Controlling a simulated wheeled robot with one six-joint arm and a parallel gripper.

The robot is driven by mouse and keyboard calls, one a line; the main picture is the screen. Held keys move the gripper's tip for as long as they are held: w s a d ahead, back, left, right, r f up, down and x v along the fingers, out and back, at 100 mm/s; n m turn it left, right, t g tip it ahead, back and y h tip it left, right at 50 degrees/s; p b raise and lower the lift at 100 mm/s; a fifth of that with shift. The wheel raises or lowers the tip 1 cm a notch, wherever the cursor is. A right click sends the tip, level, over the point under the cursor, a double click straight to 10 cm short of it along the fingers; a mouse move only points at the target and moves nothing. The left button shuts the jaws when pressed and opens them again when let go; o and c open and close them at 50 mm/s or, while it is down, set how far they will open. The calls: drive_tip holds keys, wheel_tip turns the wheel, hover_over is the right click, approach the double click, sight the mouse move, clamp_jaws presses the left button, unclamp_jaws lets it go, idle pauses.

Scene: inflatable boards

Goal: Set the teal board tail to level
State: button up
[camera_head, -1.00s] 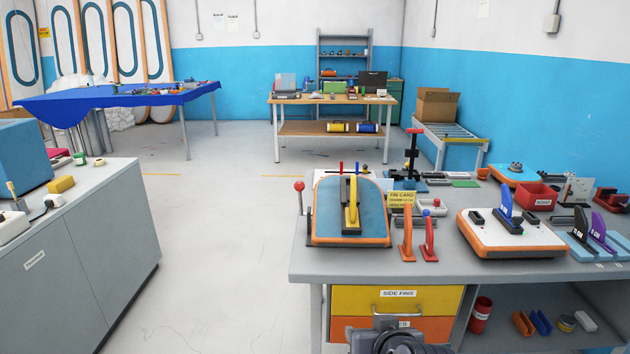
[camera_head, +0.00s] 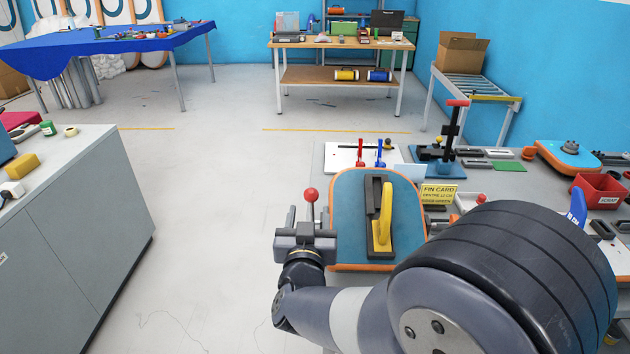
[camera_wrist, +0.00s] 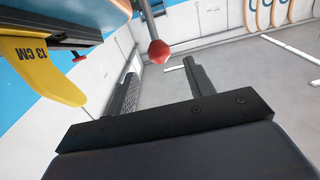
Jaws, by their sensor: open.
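The teal board tail (camera_head: 350,208) with an orange rim sits at the left end of the workbench, its face tilted toward me. A yellow fin (camera_head: 384,226) stands in the dark fin box on it; the fin also shows in the wrist view (camera_wrist: 45,68), marked 13 CM. A lever with a red ball knob (camera_head: 311,195) rises at the board's left side. My gripper (camera_head: 306,222) is open beside the board's left edge, around or just in front of the lever. In the wrist view the red knob (camera_wrist: 158,51) appears beyond the open fingers, apart from them.
A yellow fin card (camera_head: 438,194) stands right of the board. A red-handled clamp (camera_head: 452,130) and a red bin (camera_head: 598,191) are farther back. My arm hides much of the bench's right front. A grey cabinet (camera_head: 85,215) stands at left, with clear floor between.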

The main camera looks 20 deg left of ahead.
sight(312, 189)
drive_tip(key=p+x, duration=0.1)
drive_tip(key=x, duration=0.8)
drive_tip(key=shift+w+a, duration=0.1)
drive_tip(key=shift+w, duration=0.15)
clamp_jaws()
drive_tip(key=shift+p, duration=0.3)
